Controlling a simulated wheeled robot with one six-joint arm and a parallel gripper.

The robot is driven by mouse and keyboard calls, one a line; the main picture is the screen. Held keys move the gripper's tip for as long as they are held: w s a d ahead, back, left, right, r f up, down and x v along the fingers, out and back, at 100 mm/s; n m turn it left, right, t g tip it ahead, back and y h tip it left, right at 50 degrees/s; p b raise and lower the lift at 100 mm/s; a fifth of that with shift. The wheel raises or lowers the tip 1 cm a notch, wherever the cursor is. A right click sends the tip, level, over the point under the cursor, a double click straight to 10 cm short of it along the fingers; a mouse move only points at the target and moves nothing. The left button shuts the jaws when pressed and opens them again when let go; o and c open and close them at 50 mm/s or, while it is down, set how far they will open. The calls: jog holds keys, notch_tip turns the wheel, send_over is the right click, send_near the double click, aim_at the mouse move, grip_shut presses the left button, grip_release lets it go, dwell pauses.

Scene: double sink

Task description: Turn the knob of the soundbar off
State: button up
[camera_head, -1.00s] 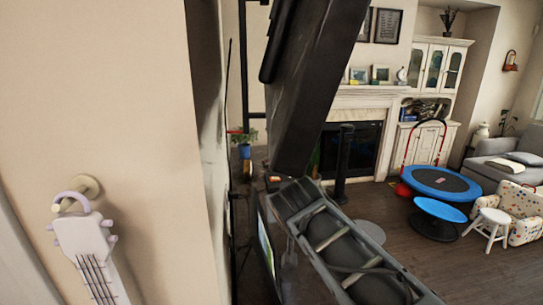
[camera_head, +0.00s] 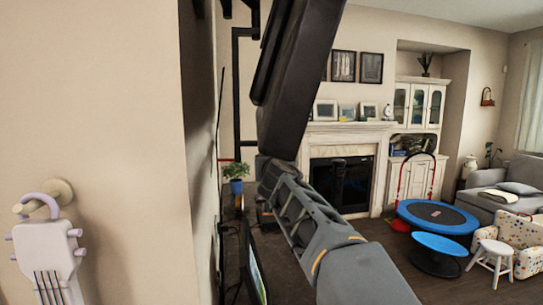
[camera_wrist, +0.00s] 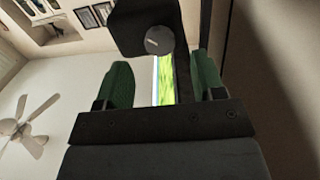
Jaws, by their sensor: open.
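In the wrist view, a black box-shaped body, which looks like the soundbar (camera_wrist: 131,30), is at the top. A round grey knob (camera_wrist: 159,40) with a light mark across it is on its face. My gripper (camera_wrist: 161,72) is open, with one green finger on each side of the picture. The knob sits beyond the fingertips, roughly between them; nothing is held. The exact gap to the knob is hard to judge. In the head view my own arm covers the middle, and the soundbar, knob and fingers cannot be made out.
A wall corner with a hanging guitar (camera_head: 47,250) is at the left. A lit screen (camera_head: 255,265) stands low beside my arm, with a potted plant (camera_head: 236,178) behind.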

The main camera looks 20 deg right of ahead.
jog(key=shift+p+x, duration=0.4)
jog(key=shift+x, duration=1.8)
jog(key=c, duration=0.9)
